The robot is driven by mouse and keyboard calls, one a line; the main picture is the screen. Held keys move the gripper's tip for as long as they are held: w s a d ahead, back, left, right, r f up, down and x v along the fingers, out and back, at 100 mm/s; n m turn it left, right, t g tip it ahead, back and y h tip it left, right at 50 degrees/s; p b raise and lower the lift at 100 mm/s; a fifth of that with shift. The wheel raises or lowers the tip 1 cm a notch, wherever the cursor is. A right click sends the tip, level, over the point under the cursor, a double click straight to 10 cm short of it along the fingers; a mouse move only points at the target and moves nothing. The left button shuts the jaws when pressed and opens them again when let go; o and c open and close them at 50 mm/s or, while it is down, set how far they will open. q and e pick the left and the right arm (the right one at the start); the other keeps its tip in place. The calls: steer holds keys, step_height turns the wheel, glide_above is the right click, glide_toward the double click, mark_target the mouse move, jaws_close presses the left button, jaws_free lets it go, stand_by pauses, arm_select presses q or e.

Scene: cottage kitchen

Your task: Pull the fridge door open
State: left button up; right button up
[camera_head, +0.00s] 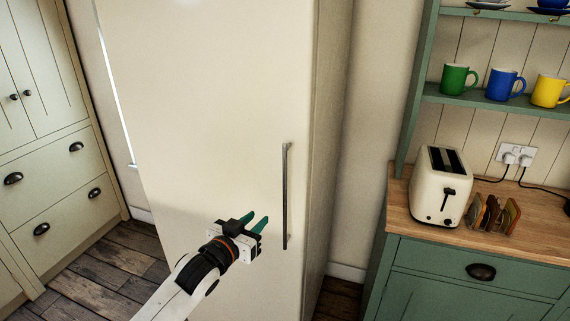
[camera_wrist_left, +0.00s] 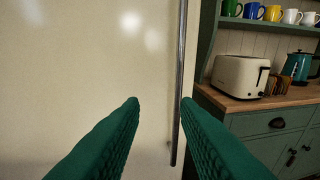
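The fridge door (camera_head: 200,100) is a tall cream panel, and it looks shut. Its handle (camera_head: 285,195) is a thin upright metal bar near the door's right edge. My left gripper (camera_head: 257,222) has green fingers and is in front of the door, to the left of the handle's lower part. In the left wrist view the fingers (camera_wrist_left: 160,102) are apart with nothing between them. The handle (camera_wrist_left: 179,90) shows there beyond the right fingertip, and the right finger overlaps it in the picture. I cannot tell whether they touch. My right gripper is not in view.
A green dresser (camera_head: 470,255) stands right of the fridge, with a toaster (camera_head: 441,187) and a toast rack (camera_head: 493,215) on its wooden top. Mugs (camera_head: 505,84) stand on its shelf. Cream cupboards (camera_head: 50,150) stand at the left, with bare wooden floor (camera_head: 115,265) before them.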

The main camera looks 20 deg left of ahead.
arm_select(q)
steer(key=t+h, duration=0.1)
glide_toward(284, 176)
steer(key=shift+m, duration=0.3)
steer(key=p+x, duration=0.3)
steer(key=x, duration=0.6)
steer(key=shift+r, duration=0.1)
steer(key=shift+x, duration=0.85)
steer(key=shift+c, duration=0.2)
jaws_close()
